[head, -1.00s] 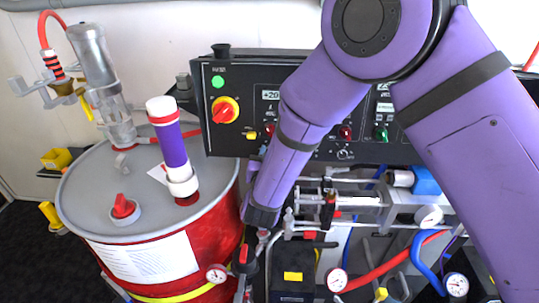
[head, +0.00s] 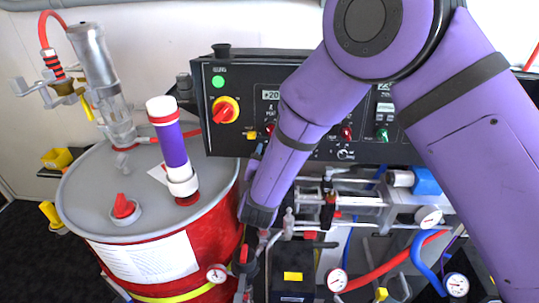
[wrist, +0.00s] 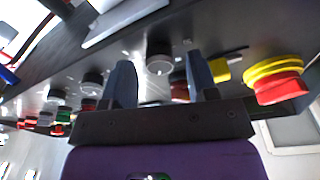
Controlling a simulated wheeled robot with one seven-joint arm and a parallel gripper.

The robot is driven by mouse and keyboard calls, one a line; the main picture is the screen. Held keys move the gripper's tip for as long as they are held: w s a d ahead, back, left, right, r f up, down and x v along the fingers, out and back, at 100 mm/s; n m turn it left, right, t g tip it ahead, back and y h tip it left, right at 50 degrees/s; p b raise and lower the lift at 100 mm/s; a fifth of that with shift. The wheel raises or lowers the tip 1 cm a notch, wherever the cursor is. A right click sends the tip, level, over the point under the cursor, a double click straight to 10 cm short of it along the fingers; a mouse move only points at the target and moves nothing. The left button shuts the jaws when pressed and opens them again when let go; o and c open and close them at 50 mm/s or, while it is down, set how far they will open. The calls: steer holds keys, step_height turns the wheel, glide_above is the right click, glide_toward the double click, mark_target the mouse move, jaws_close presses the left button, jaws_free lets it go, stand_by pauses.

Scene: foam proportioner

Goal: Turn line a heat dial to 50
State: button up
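The black control panel (head: 228,138) stands behind my arm in the head view. In the wrist view my gripper (wrist: 160,65) is open, with one dark finger on each side of a round black dial (wrist: 158,56) on the panel face. The dial has a small light mark on its rim. Whether the fingers touch it is unclear; a gap shows on both sides. Its label and scale cannot be read. In the head view my arm hides the gripper and this dial. A small display (head: 271,95) beside my arm seems to read +20.
A red-and-yellow rotary switch (head: 226,110) is at the panel's left; it also shows right of my gripper in the wrist view (wrist: 275,80). Another black knob (wrist: 92,83) is to the left. A red drum (head: 212,238) stands left; pipes and gauges fill the space below.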

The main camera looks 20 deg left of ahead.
steer(key=s+d, duration=0.1)
steer(key=s, duration=0.9)
steer(key=shift+s+d+f, duration=0.25)
steer(key=shift+s+d, duration=0.05)
steer(key=shift+d, duration=0.1)
